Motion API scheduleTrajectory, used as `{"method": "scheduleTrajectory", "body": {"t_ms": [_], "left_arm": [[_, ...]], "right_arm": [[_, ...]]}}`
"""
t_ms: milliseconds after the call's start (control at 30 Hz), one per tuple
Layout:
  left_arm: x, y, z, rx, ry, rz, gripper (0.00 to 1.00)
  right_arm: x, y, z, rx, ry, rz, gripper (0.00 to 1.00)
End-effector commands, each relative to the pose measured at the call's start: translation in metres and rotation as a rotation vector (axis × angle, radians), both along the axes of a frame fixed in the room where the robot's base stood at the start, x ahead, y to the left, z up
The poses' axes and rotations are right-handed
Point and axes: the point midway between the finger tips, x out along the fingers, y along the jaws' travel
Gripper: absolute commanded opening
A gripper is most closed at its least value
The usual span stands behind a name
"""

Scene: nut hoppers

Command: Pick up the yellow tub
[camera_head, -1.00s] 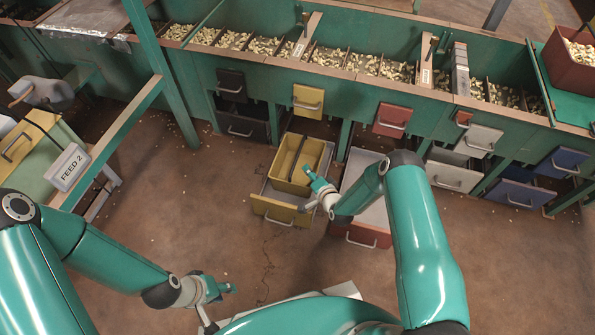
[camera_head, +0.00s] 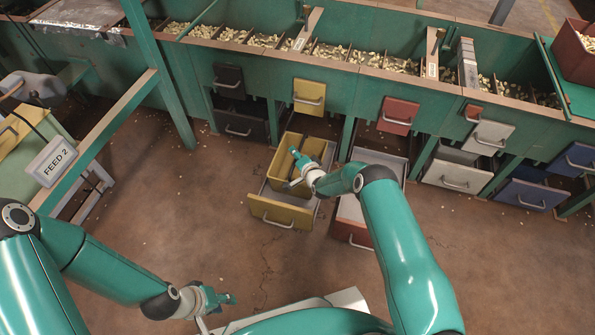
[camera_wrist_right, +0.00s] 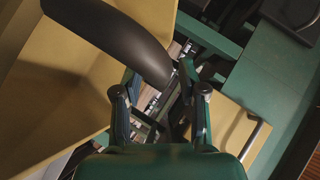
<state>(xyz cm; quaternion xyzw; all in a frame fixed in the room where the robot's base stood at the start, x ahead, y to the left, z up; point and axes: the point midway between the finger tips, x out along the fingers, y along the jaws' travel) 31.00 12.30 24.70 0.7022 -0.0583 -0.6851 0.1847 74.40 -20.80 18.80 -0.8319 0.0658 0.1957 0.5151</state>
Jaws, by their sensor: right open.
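The yellow tub (camera_head: 279,165) sits in a pulled-out drawer with a yellow front (camera_head: 280,213), below the bench. My right gripper (camera_head: 297,168) is over the tub, partly covering it, with its fingers reaching down to the tub's right part. In the right wrist view my right gripper (camera_wrist_right: 160,100) is open, and a dark curved bar (camera_wrist_right: 115,35) lies just beyond its fingers, across yellow walls (camera_wrist_right: 50,85) on the left. I cannot tell whether the fingers touch the bar. My left gripper (camera_head: 218,299) hangs low over the floor, away from the tub; its jaws are too small to judge.
A red drawer (camera_head: 354,234) stands pulled out to the right of the yellow one. The green bench (camera_head: 260,85) with nut-filled bins runs along the back. A table with a FEED 2 sign (camera_head: 51,162) stands left. The brown floor (camera_head: 190,220) between is clear.

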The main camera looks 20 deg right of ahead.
Motion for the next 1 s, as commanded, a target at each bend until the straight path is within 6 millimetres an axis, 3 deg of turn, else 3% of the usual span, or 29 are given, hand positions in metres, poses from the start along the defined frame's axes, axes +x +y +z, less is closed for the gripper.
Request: {"method": "scheduleTrajectory", "body": {"t_ms": [233,500,1000], "left_arm": [[0.0001,0.0,-0.0005,0.0,0.0,0.0,0.35],[0.0002,0.0001,-0.0005,0.0,0.0,0.0,0.35],[0.0001,0.0,-0.0003,0.0,0.0,0.0,0.35]], "right_arm": [[0.0017,-0.0002,-0.0001,0.001,0.001,-0.001,0.41],[0.0015,-0.0009,-0.0001,0.0,0.001,-0.002,0.0],[0.0017,-0.0015,0.0008,0.0,-0.001,-0.002,0.0]]}}
